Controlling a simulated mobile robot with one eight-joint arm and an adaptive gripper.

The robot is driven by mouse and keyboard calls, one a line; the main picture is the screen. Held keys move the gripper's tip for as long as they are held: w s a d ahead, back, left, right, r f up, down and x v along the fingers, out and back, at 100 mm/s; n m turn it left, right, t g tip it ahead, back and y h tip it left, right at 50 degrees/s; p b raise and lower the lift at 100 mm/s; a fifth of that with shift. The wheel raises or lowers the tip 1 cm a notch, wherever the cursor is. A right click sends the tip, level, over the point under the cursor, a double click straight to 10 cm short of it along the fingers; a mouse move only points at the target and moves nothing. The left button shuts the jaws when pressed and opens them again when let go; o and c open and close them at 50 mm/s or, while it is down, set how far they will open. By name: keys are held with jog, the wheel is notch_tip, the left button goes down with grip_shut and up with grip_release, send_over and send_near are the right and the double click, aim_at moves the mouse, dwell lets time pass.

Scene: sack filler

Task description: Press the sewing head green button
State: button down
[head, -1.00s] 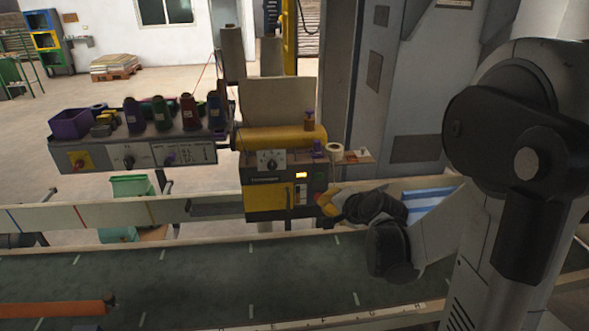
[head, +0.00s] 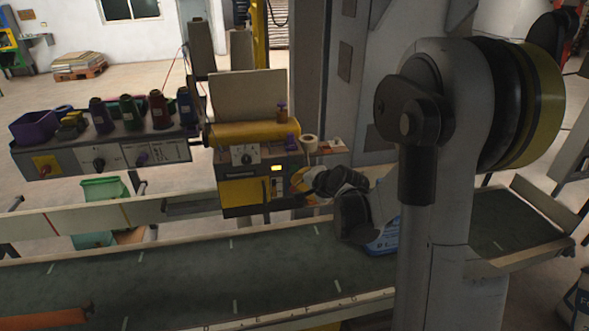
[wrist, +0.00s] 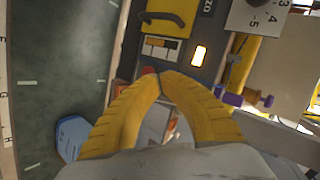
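The sewing head (head: 245,190) is a yellow and dark box with a dial and a small lit display, standing beside the conveyor. In the wrist view, its dark panel shows the lit display (wrist: 199,55), a yellow cover (wrist: 165,18) and a red button (wrist: 149,70) right by my fingertips. I cannot make out a green button; my fingers cover part of the panel. My gripper (wrist: 160,76) has yellow ribbed fingers whose tips meet, with nothing seen between them. In the head view my gripper (head: 301,182) is at the right side of the sewing head; contact cannot be told.
The dark conveyor belt (head: 180,280) runs along the front, with a pale rail. A blue sack (head: 383,243) is partly hidden behind my arm. A shelf with thread spools (head: 130,112) stands left of the sewing head. A grey column (head: 345,80) rises behind it.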

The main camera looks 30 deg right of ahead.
aim_at(291, 175)
jog(key=shift+w+d, duration=0.25)
jog(key=shift+w, duration=0.5)
jog(key=shift+w+d, duration=0.2)
jog(key=shift+w, duration=0.5)
dwell(0.4)
jog(key=shift+w+d+b, duration=0.1)
jog(key=shift+w+b, duration=0.2)
jog(key=shift+w, duration=0.15)
jog(key=shift+w+d, duration=0.15)
jog(key=shift+w, duration=0.25)
dwell(0.5)
jog(key=shift+s, duration=0.15)
dwell(0.3)
jog(key=shift+s+a, duration=0.25)
jog(key=shift+s, duration=0.45)
jog(key=shift+s, duration=0.1)
jog(key=shift+s+a+b, duration=0.15)
jog(key=shift+s+a, duration=0.1)
jog(key=shift+s, duration=0.5)
jog(key=shift+s+a+b, duration=0.1)
jog(key=shift+s+a, duration=0.1)
jog(key=shift+s, duration=0.6)
jog(key=shift+s+a+b, duration=0.15)
jog(key=shift+s+a, duration=0.1)
jog(key=shift+s, duration=0.5)
